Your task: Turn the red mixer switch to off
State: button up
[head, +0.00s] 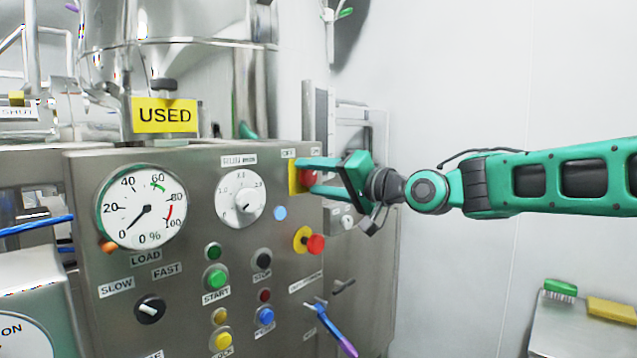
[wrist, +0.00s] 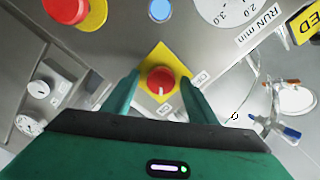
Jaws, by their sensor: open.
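The red mixer switch (head: 309,177) is a round red knob on a yellow square plate, at the upper right of the steel control panel (head: 180,270). The wrist view shows the red knob (wrist: 160,78) face on, with a white mark at its lower edge. Small labels, one reading OFF (head: 288,153), sit above the plate. My gripper (head: 306,176) is open, its green fingers reaching in from the right, one above and one below the knob. In the wrist view the fingers (wrist: 160,82) stand on both sides of the knob; contact is unclear.
A red emergency-type button (head: 315,244) on yellow sits below the switch. A white RUN dial (head: 241,198) and load gauge (head: 141,207) are to the left. A blue-purple handle (head: 338,330) sticks out lower down. A bench with brushes (head: 560,290) stands at right.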

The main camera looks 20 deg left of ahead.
jog(key=c, duration=1.1)
jog(key=shift+o, duration=0.2)
jog(key=shift+f, duration=0.1)
jog(key=shift+n, duration=0.3)
jog(key=n, duration=0.4)
jog(key=shift+w+f, duration=0.1)
jog(key=n, duration=0.4)
jog(key=shift+d+n, duration=0.1)
jog(key=shift+n, duration=0.3)
jog(key=n, duration=0.4)
jog(key=shift+f+n, duration=0.1)
jog(key=shift+n, duration=2.1)
